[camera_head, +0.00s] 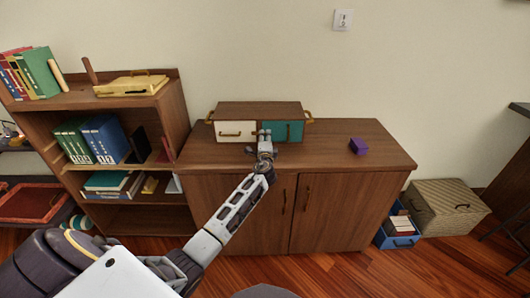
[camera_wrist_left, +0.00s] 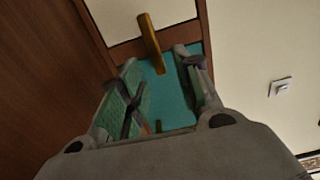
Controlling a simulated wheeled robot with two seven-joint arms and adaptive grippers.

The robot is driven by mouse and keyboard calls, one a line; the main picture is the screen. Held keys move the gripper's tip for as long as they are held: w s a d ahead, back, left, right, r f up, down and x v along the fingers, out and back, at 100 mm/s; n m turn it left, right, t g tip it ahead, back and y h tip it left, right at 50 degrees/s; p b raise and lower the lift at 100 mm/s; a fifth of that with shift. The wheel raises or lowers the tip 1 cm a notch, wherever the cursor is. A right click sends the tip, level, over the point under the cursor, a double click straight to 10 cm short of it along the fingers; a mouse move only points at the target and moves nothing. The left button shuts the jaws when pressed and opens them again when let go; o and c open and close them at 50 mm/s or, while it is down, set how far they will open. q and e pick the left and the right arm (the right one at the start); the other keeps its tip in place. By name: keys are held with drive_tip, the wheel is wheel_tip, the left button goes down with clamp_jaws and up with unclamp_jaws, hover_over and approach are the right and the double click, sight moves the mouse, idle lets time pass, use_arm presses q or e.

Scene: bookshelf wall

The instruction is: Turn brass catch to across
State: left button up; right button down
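A brass catch (camera_wrist_left: 150,42) shows in the left wrist view as a straight bar. It lies over the wood strip between the white panel (camera_wrist_left: 140,12) and the teal panel (camera_wrist_left: 172,100), with one end over each. In the head view these are the white front (camera_head: 236,127) and teal front (camera_head: 294,128) of a small wooden chest (camera_head: 258,108); my gripper hides the catch there. My left gripper (camera_head: 265,133) is open at the chest front. In the wrist view its fingertips (camera_wrist_left: 158,60) stand apart, one each side of the bar's lower end; contact is unclear. My right gripper is out of view.
A bookshelf (camera_head: 170,110) with books and boxes is at left. A blue bin (camera_head: 398,240) and woven box (camera_head: 450,207) stand on the floor at right.

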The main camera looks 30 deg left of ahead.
use_arm(q)
drive_tip(key=shift+v, duration=5.25)
drive_tip(key=shift+f, duration=0.1)
